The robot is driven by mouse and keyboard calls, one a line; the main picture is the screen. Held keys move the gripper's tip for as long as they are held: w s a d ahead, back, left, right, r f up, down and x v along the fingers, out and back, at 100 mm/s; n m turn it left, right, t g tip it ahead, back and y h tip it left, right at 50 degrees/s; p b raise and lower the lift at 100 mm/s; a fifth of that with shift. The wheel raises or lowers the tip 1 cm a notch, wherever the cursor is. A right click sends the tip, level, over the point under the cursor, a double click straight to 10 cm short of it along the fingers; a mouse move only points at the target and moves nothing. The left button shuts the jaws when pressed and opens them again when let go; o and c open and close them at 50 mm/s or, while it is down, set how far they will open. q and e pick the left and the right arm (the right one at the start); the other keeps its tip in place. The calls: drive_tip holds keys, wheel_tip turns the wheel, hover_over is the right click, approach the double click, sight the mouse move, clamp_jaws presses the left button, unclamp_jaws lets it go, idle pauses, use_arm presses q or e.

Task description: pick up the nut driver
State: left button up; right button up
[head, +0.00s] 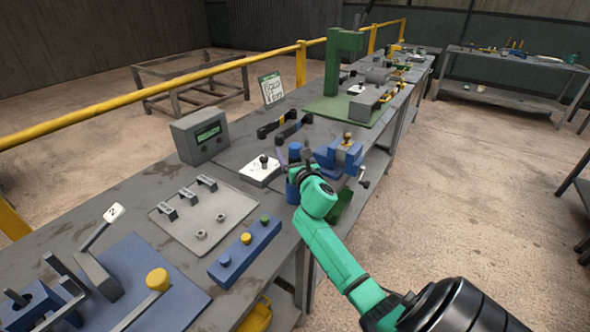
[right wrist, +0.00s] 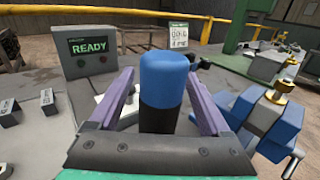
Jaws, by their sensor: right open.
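An upright handle with a rounded blue top and dark lower part, likely the nut driver (right wrist: 163,82), stands in the middle of the right wrist view. In the head view its blue top (head: 295,150) shows just left of my right gripper (head: 303,158). My right gripper is open, with one purple finger on each side of the handle in the right wrist view (right wrist: 160,95). Gaps show between the handle and both fingers. The handle's lower end is hidden behind the gripper body. My left gripper is not in view.
A blue vise (head: 340,158) with a brass-coloured top stands close right of the gripper. A white block (head: 260,171) and a grey READY box (head: 200,136) are to the left. A blue block with coloured knobs (head: 245,250) lies nearer along the bench edge.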

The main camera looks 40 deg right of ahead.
drive_tip(key=shift+w, duration=0.2)
drive_tip(key=shift+s, duration=0.15)
clamp_jaws()
drive_tip(key=shift+r, duration=0.1)
drive_tip(key=shift+d, duration=0.1)
